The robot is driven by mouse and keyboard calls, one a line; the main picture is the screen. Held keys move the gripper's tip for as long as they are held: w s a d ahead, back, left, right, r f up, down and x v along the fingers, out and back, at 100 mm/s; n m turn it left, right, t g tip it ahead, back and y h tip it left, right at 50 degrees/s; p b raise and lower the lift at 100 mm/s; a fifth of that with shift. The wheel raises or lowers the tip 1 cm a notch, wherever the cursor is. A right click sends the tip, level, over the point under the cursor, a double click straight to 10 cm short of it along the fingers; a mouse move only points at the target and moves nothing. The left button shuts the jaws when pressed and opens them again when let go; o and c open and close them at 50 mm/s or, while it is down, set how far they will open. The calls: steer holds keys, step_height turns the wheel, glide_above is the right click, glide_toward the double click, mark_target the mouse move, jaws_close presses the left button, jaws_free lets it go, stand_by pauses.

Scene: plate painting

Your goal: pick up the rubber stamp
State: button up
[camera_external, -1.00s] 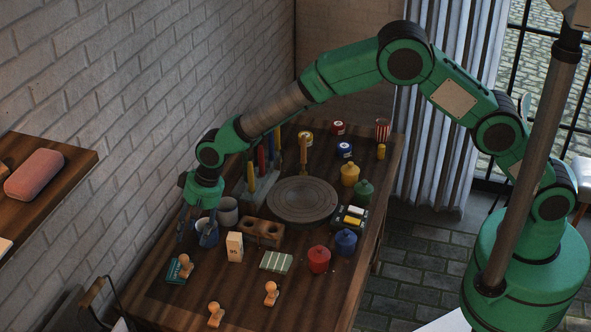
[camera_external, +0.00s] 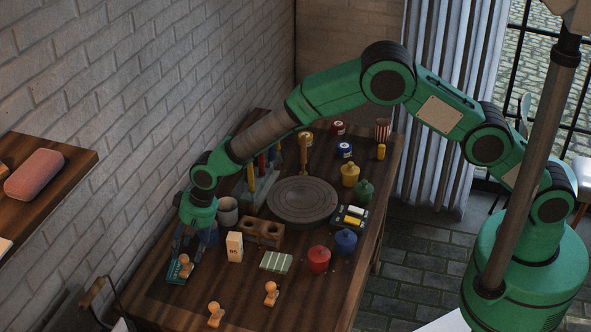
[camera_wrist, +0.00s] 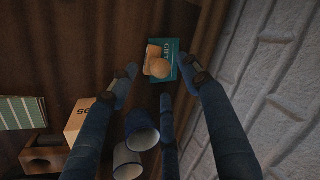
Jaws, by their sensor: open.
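A wooden rubber stamp (camera_external: 186,262) with a rounded knob stands on or against a teal box (camera_external: 176,273) near the wall side of the table; I cannot tell which. In the wrist view the stamp (camera_wrist: 157,62) lies just beyond my fingertips, with the teal box (camera_wrist: 168,47) behind it. My gripper (camera_external: 181,256) points down over it, open and empty, with its fingers spread around the stamp's near side. Two similar wooden stamps stand nearer the front, one at the left (camera_external: 216,315) and one to its right (camera_external: 271,293).
Two mugs (camera_wrist: 142,130) stand close beside my fingers. A cream box (camera_external: 235,247), a wooden block with holes (camera_external: 262,232) and a striped green pad (camera_external: 276,261) are to the right. The brick wall (camera_external: 150,130) is close on the left.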

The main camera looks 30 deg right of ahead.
mark_target(185, 256)
steer(key=shift+f, duration=0.15)
steer(key=shift+b+x, duration=0.5)
steer(key=shift+x, duration=1.95)
jaws_close()
